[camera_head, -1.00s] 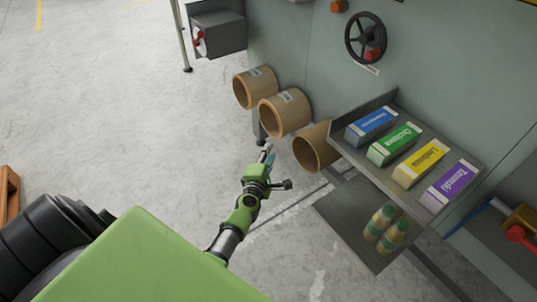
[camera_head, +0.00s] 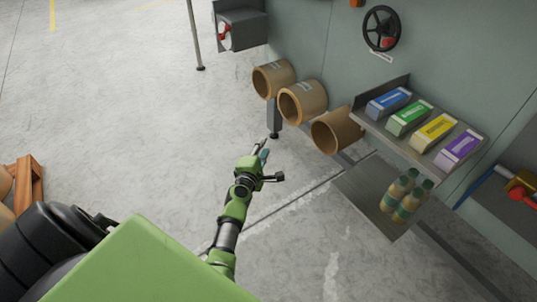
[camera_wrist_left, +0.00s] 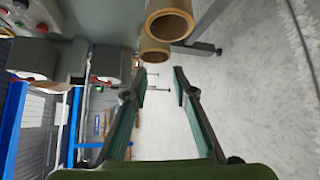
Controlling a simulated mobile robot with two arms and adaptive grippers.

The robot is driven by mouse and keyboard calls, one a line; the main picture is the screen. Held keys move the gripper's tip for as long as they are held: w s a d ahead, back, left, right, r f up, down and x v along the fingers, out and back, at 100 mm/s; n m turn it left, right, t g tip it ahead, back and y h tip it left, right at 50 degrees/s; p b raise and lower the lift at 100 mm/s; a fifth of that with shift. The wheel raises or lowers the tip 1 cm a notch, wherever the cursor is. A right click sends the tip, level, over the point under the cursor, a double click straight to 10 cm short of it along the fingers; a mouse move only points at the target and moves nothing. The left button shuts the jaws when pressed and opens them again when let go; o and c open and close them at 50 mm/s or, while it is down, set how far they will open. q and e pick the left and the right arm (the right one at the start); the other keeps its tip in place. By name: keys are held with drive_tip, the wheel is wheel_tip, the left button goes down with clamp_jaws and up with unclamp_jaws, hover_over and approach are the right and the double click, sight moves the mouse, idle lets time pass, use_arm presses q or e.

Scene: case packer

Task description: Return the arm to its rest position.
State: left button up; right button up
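My left arm comes in from the lower left in the head view, green and grey. Its left gripper (camera_head: 262,148) is over the bare floor, left of and below the brown tubes. In the left wrist view the left gripper (camera_wrist_left: 158,75) has its two fingers spread apart, with nothing between them. My right gripper is not in view.
Several brown tubes (camera_head: 303,103) stick out from the grey-green machine (camera_head: 330,45). A shelf (camera_head: 398,143) holds blue, green, yellow and purple cartons (camera_head: 458,150). Bottles (camera_head: 400,198) stand on a lower plate (camera_head: 365,190). A wooden pallet (camera_head: 30,185) lies at the left. The floor between is clear.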

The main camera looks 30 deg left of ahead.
use_arm(q)
drive_tip(key=shift+s+a+r, duration=0.1)
drive_tip(key=shift+s, duration=0.1)
idle(0.3)
drive_tip(key=s+d+f+m+g+h, duration=0.2)
drive_tip(key=s+d+f+m, duration=0.4)
drive_tip(key=f, duration=0.4)
drive_tip(key=s+d+f+m+g+h, duration=0.1)
drive_tip(key=s+d+f+m+g, duration=0.25)
drive_tip(key=s+f, duration=0.5)
drive_tip(key=s+d+f+m+g+h, duration=0.2)
drive_tip(key=s+d+f+m, duration=0.35)
drive_tip(key=f, duration=0.55)
drive_tip(key=s+f+m+g, duration=0.2)
drive_tip(key=s+f+m, duration=0.2)
drive_tip(key=s, duration=0.7)
drive_tip(key=s+d+f+m+g+p, duration=0.1)
drive_tip(key=s+f+m, duration=0.3)
drive_tip(key=s, duration=0.8)
drive_tip(key=s+f+m+g, duration=0.3)
drive_tip(key=s+f+m, duration=0.1)
drive_tip(key=s, duration=0.8)
drive_tip(key=shift+d+f, duration=0.2)
drive_tip(key=shift+d, duration=0.1)
